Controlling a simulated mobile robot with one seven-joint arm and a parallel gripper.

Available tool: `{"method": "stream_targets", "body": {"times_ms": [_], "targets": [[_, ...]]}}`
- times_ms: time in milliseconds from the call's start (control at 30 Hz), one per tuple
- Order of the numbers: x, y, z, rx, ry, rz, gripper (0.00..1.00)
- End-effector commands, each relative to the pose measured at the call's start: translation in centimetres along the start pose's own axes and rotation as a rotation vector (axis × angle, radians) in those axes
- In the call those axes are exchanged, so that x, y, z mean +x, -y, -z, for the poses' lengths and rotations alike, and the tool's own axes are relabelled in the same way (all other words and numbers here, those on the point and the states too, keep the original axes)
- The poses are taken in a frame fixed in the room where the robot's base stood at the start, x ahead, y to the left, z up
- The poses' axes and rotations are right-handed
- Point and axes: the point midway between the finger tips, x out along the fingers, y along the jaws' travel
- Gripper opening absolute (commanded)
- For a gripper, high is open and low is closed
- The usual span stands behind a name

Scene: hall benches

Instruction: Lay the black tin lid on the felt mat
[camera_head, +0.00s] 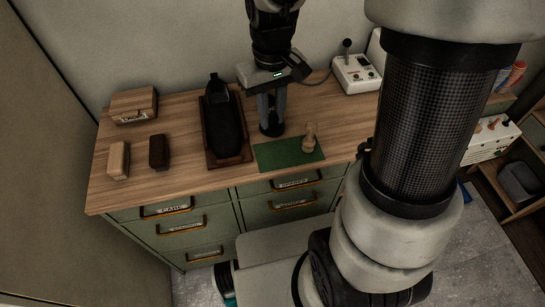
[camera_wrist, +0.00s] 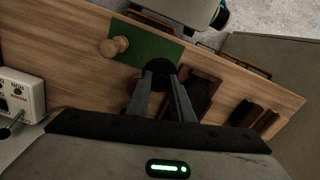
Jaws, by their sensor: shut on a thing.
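My gripper (camera_head: 270,118) points down over the bench and is shut on the black tin lid (camera_head: 271,129). In the wrist view the fingers of my gripper (camera_wrist: 164,84) reach to the lid (camera_wrist: 159,67), a dark disc partly hidden by them. The green felt mat (camera_head: 283,157) lies flat on the bench. It also shows in the wrist view (camera_wrist: 150,43). The lid appears at the mat's back left edge in the head view; I cannot tell whether it touches anything below.
A small wooden knobbed piece (camera_head: 309,138) stands on the mat's right part. A black shoe (camera_head: 221,122) on a brown tray (camera_head: 242,156) is close left. Two brushes (camera_head: 118,160) (camera_head: 158,152) and a wooden box (camera_head: 134,105) lie farther left. A white switch box (camera_head: 355,74) stands back right.

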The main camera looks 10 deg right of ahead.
Motion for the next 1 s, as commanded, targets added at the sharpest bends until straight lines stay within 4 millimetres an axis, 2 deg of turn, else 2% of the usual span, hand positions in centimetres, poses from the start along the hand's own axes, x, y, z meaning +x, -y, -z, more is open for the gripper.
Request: {"method": "stream_targets", "body": {"times_ms": [100,300,533,700,1000], "targets": [[1.7,0.2,-0.7,0.001,0.004,0.001,0.0],[5.3,0.2,-0.7,0.001,0.004,0.001,0.0],[7.2,0.2,-0.7,0.001,0.003,0.001,0.0],[9.7,0.1,-0.7,0.001,0.005,0.001,0.0],[10.1,0.1,-0.6,0.001,0.0,0.0,0.0]]}}
